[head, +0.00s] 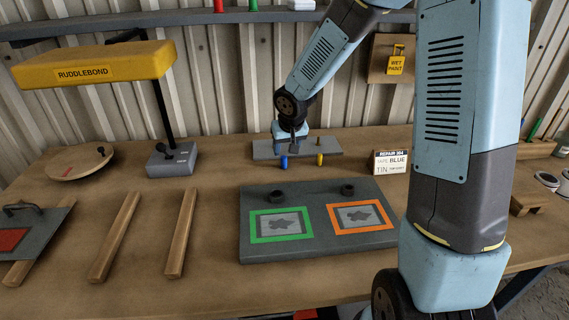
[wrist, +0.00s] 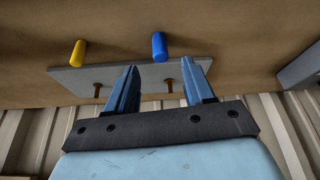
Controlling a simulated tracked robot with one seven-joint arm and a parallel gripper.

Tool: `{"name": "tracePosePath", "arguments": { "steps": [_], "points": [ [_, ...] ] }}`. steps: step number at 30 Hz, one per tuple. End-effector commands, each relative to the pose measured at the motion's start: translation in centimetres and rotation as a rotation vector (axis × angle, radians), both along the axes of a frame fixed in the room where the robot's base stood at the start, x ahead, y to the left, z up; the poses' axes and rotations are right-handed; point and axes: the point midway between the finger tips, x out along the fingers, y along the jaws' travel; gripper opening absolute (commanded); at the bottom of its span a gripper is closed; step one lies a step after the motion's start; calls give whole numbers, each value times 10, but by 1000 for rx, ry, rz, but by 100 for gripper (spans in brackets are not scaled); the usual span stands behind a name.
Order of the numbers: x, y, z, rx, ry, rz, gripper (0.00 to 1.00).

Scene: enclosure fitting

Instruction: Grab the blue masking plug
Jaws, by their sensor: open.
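The blue masking plug (head: 284,162) stands upright at the front of a grey plate (head: 262,150) at the back of the bench. In the wrist view the blue plug (wrist: 159,46) appears between the lines of my two fingers, just past their tips, with no contact visible. My gripper (wrist: 160,68) is open and empty. In the head view my gripper (head: 292,143) hangs over the plate, behind the blue plug; its fingertips are hard to make out. A yellow plug (head: 320,159) stands to the right of the blue one.
Two thin brown pegs (wrist: 169,88) rise from the plate. A dark board (head: 320,247) with green and orange frames lies in front. A yellow lamp (head: 95,65) stands left. The corrugated wall is close behind.

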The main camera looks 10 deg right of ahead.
Motion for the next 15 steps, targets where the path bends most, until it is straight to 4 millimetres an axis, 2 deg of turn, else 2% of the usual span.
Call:
{"name": "tracePosePath", "arguments": {
  "steps": [9,15],
  "points": [
    [15,4,-35,-1,3,2,53],
    [20,4,-44,-1,1,1,53]
  ]
}}
